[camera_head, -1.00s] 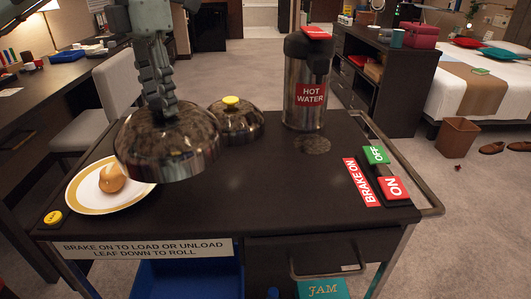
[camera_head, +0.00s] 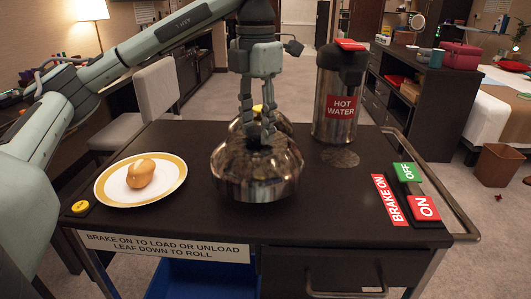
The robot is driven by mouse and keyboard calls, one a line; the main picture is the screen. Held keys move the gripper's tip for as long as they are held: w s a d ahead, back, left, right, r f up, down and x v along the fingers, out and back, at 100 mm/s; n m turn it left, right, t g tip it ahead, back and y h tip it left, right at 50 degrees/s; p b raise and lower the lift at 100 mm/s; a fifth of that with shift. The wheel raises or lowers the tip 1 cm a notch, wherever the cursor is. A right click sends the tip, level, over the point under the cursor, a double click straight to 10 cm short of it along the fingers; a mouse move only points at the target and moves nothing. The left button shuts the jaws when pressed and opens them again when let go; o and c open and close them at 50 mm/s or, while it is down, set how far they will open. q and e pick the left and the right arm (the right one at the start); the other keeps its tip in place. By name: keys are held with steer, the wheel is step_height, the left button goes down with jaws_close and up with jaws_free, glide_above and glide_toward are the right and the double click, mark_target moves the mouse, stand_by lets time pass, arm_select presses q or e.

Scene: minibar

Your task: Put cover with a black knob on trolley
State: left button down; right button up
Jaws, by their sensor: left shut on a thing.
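My left gripper (camera_head: 257,138) is shut on the knob of a shiny domed metal cover (camera_head: 255,178), near the middle of the black trolley (camera_head: 330,215). The fingers hide most of the knob; what shows between them looks dark. The cover is upright and low over the trolley top; I cannot tell whether its rim touches. A second domed cover (camera_head: 283,124) with a yellow knob stands just behind it, partly hidden. A gold-rimmed white plate (camera_head: 108,190) with brown food (camera_head: 141,174) lies uncovered at the left. My right gripper is not in view.
A hot water dispenser (camera_head: 340,95) stands at the trolley's back right. Green OFF and red ON brake pedals (camera_head: 424,207) sit at the right edge, beside a metal rail (camera_head: 455,205). The trolley top between cover and pedals is clear.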

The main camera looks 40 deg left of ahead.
mark_target(265, 147)
arm_select(q)
steer(key=shift+w+d+f, duration=0.35)
steer(key=shift+w+d, duration=0.2)
steer(key=shift+f, duration=2.05)
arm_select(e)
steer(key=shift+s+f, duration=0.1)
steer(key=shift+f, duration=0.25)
arm_select(q)
steer(key=shift+f, duration=0.15)
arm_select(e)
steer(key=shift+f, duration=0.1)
arm_select(q)
steer(key=c, duration=1.3)
jaws_free()
steer(key=o, duration=0.3)
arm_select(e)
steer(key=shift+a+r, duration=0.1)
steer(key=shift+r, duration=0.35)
arm_select(q)
steer(key=shift+o, duration=0.2)
